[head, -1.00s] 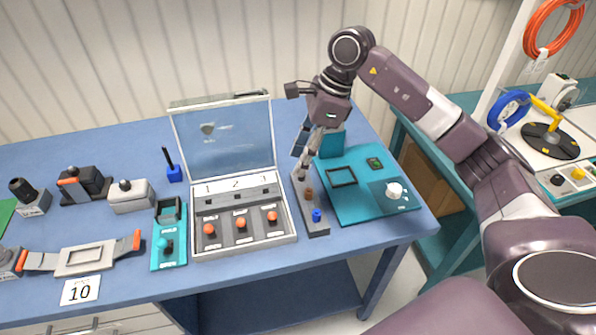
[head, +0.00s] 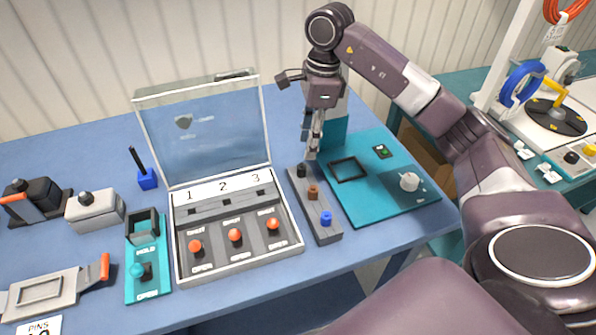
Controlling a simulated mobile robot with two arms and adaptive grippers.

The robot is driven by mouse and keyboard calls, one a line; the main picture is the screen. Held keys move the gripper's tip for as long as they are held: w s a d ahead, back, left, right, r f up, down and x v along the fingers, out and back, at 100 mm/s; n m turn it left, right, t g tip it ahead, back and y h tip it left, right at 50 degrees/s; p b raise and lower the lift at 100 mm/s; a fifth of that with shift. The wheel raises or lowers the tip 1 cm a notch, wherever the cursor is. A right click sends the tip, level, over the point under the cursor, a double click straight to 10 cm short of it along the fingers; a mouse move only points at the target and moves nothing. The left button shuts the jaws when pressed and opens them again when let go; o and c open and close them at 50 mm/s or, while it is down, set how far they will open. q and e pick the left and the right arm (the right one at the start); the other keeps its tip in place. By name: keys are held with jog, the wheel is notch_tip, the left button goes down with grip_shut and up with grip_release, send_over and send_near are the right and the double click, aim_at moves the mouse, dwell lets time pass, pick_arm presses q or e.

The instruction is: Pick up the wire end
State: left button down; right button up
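I cannot make out a wire end for certain. A grey strip (head: 322,232) on the blue table carries a black peg (head: 301,171), a brown peg (head: 313,191) and a blue peg (head: 326,218). My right gripper (head: 311,155) points down just behind and above the black peg, with its fingers seen edge-on. I cannot tell whether it is open or touches anything. An orange cable coil (head: 568,10) hangs at the top right, and a blue cable ring (head: 522,84) stands below it. My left gripper is out of view.
A box with a raised clear lid (head: 205,130) stands left of the strip. A black disc (head: 555,116) with a yellow arm is on the side bench.

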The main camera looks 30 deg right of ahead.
aim_at(302, 166)
jog(key=shift+s+a+f+p, duration=0.25)
jog(key=shift+s+f+p, duration=0.1)
jog(key=shift+f, duration=0.35)
jog(key=f, duration=0.1)
jog(key=a+f+p, duration=0.1)
jog(key=f, duration=0.2)
jog(key=shift+w+a+f+p, duration=0.15)
jog(key=shift+a+p, duration=0.1)
jog(key=shift+p, duration=0.15)
jog(key=shift+f, duration=0.3)
jog(key=shift+c, duration=0.5)
grip_shut()
